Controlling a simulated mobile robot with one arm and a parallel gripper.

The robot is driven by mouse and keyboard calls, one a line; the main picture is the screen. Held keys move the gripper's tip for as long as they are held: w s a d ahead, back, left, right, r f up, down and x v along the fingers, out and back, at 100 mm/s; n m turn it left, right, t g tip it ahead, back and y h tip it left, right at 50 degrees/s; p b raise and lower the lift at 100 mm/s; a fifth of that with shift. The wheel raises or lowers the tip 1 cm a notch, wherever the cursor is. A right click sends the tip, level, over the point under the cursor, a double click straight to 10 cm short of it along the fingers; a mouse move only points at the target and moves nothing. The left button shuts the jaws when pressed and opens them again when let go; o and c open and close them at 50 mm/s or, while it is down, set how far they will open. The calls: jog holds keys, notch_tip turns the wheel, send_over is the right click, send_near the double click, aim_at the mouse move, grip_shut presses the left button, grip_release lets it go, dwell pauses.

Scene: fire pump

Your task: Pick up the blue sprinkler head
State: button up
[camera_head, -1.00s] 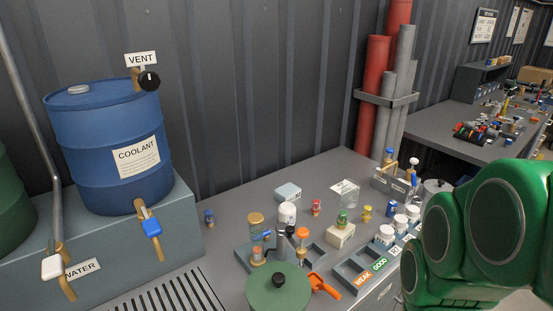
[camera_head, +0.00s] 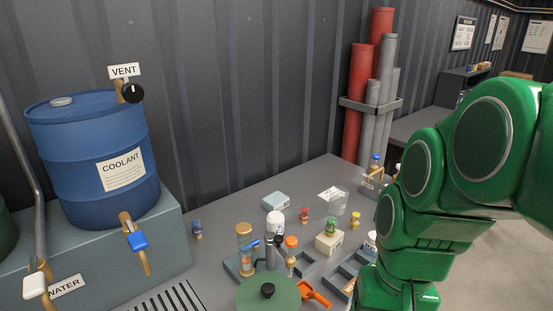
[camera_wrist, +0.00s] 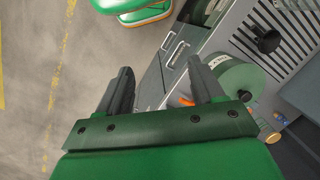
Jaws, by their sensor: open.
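A small blue sprinkler head (camera_head: 197,229) stands alone on the grey bench near the coolant drum's stand. Another small blue-topped piece (camera_head: 376,163) stands at the rack at the back right. My gripper (camera_wrist: 160,66) is open and empty in the wrist view, its two dark fingers apart above the floor and bench front. The lone blue head cannot be made out clearly there. In the head view my green arm fills the right side and its gripper does not show.
A blue coolant drum (camera_head: 92,160) stands left of the bench. Bare bench surrounds the lone blue head.

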jog(key=w+a+m+t+y, duration=0.1)
jog(key=w+a+m+y, duration=0.65)
jog(key=w+a, duration=1.4)
jog(key=w+a+m+t+y, duration=0.2)
jog(key=w+a+m+y, duration=0.3)
jog(key=w+a+m, duration=1.15)
jog(key=n, duration=0.6)
send_near(193, 225)
jog(key=a+f, duration=0.1)
jog(key=w+a+f, duration=0.1)
jog(key=f, duration=0.1)
jog(key=shift+w+a, duration=0.25)
jog(key=shift+a, duration=0.15)
jog(key=shift+a+f, duration=0.1)
jog(key=shift+f, duration=0.05)
jog(key=shift+a+f, duration=0.25)
jog(key=shift+a, duration=0.45)
jog(key=shift+r+x, duration=0.2)
jog(key=shift+x, duration=1.35)
jog(key=shift+r+x, duration=0.15)
jog(key=shift+x, duration=1.35)
jog(key=shift+w+a, duration=0.1)
jog(key=shift+w, duration=0.1)
